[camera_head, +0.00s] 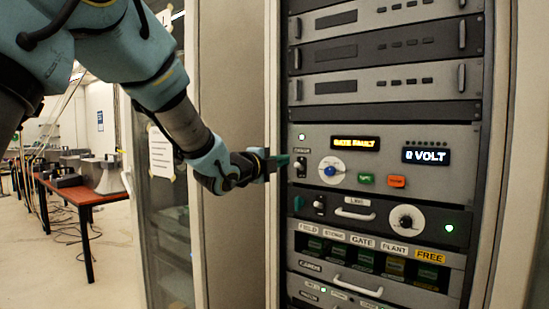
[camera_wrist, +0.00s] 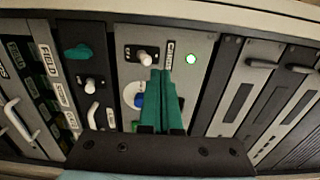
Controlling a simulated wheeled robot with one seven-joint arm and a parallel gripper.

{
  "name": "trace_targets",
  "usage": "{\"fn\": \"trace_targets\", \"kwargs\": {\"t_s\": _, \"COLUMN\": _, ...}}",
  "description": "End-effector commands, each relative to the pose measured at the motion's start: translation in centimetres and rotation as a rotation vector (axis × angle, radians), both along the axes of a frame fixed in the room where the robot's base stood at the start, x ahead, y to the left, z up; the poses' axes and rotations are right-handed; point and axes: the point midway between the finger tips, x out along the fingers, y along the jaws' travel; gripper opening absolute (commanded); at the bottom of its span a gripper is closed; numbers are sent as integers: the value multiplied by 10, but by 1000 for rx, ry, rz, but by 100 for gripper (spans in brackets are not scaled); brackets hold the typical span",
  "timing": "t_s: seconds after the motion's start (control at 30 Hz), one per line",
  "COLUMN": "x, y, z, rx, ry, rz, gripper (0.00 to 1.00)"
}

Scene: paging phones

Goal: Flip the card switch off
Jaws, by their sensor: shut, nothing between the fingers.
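My gripper (camera_head: 279,162) reaches from the left to the rack front, its green fingers shut and empty. In the wrist view the closed fingertips (camera_wrist: 167,72) lie just beside a white toggle lever (camera_wrist: 145,59) on a dark plate; I cannot tell whether they touch it. This toggle (camera_head: 298,166) is at the left of the "GATE FAULT" panel, under a small label and a lit green lamp (camera_wrist: 191,59). A second toggle (camera_head: 319,205) sits on the panel below and also shows in the wrist view (camera_wrist: 90,83). I cannot read clearly which label says card.
The "GATE FAULT" display (camera_head: 355,143), "0 VOLT" display (camera_head: 428,156), blue-centred dial (camera_head: 331,170) and green and orange buttons share the panel. Below are a black knob (camera_head: 406,219) and a card row (camera_head: 380,248). Protruding handles (camera_head: 354,214) stand out nearby.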

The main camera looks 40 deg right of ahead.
Motion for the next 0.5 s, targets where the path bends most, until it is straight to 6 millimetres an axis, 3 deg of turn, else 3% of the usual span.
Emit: {"fn": "trace_targets", "kwargs": {"t_s": 0.5, "x": 13, "y": -50, "z": -1, "rx": 1, "ry": 0, "rz": -1, "gripper": 0}}
